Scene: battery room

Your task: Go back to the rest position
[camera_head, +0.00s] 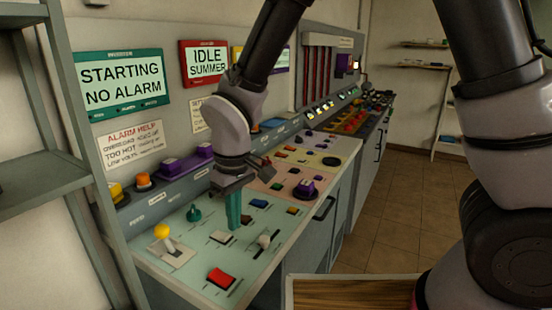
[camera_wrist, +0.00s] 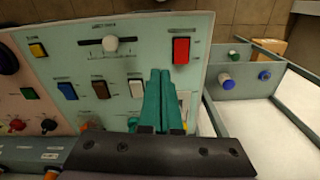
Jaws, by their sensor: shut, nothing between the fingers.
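My gripper (camera_head: 233,212) points down over the pale green section of the control panel (camera_head: 190,262) in the head view. Its teal fingers are together and hold nothing. In the wrist view the closed fingers (camera_wrist: 158,100) cover part of the panel face; I cannot tell whether the tips touch it. Close by are a red rocker switch (camera_head: 221,278), a yellow-knobbed lever (camera_head: 162,232) and a white slider knob (camera_head: 264,240). The red switch also shows in the wrist view (camera_wrist: 181,50).
Screens above the panel read "STARTING NO ALARM" (camera_head: 122,84) and "IDLE SUMMER" (camera_head: 206,62). A grey shelf rack (camera_head: 40,170) stands close on the left. A wooden-topped surface (camera_head: 350,292) is at the bottom. Tiled floor (camera_head: 400,205) lies open to the right of the cabinets.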

